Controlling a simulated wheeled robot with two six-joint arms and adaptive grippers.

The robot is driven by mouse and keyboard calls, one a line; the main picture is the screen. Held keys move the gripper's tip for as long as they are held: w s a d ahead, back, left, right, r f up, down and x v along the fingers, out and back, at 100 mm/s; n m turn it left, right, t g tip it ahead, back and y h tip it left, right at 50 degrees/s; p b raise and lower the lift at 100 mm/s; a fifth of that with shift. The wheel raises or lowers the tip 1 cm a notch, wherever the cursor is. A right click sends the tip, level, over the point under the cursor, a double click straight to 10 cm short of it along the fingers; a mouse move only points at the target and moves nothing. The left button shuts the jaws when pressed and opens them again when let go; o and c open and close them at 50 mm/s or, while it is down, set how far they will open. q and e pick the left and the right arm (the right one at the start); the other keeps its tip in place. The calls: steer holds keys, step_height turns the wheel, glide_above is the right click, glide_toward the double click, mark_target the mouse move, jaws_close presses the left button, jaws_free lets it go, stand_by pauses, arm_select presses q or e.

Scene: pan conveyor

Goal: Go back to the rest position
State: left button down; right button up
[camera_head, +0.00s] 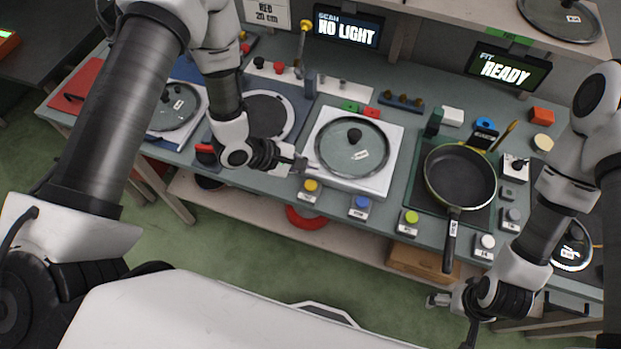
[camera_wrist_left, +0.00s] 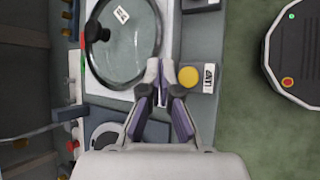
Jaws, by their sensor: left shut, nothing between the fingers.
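My left gripper (camera_head: 298,164) is shut and empty beside the front left edge of the white plate with a round glass lid (camera_head: 352,146). In the left wrist view its fingers (camera_wrist_left: 160,85) are together, between the glass lid (camera_wrist_left: 123,45) and the yellow button (camera_wrist_left: 188,77). My right gripper (camera_head: 453,316) hangs in front of the bench at the lower right. Its fingers look spread apart, with nothing seen between them.
A black frying pan (camera_head: 458,177) lies on a dark mat, its handle past the bench's front edge. Coloured buttons (camera_head: 361,204) line that edge. Two screens (camera_head: 348,28) reading NO LIGHT and READY (camera_head: 507,69) stand behind. Green floor (camera_head: 230,240) is open in front.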

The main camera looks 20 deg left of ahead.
arm_select(q)
steer(key=shift+f, duration=0.1)
steer(key=s+a+f+m+g+y+b, duration=0.2)
steer(key=s+a+f+m+y+b, duration=0.1)
steer(key=s+a+f+m+b, duration=0.2)
steer(key=s+a+f+m+g+y+b, duration=0.3)
steer(key=s+f+m, duration=0.6)
steer(key=s+f, duration=0.4)
steer(key=s+a+y+b, duration=0.1)
steer(key=a+b, duration=0.1)
steer(key=b, duration=0.1)
steer(key=shift+s+a+f+m, duration=0.25)
steer(key=shift+a+m, duration=0.05)
steer(key=shift+a, duration=0.05)
